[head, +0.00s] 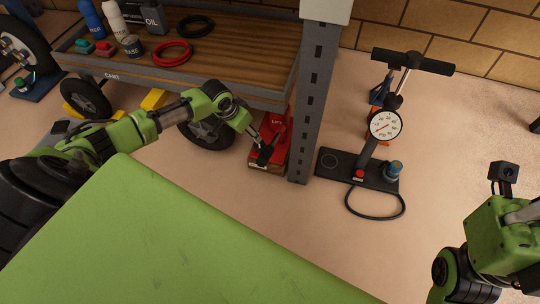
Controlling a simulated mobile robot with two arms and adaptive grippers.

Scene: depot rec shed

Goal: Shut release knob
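No release knob can be made out clearly on the red device. A small red knob (359,174) shows on the black base of the floor pump (330,165). My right arm is at the right edge, its fingertips not visible.
The grey post (314,90) stands between the red device and the pump. A wheeled cart (190,75) with bottles, tins and cable coils is above my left gripper. A black hose loop (376,217) lies before the pump.

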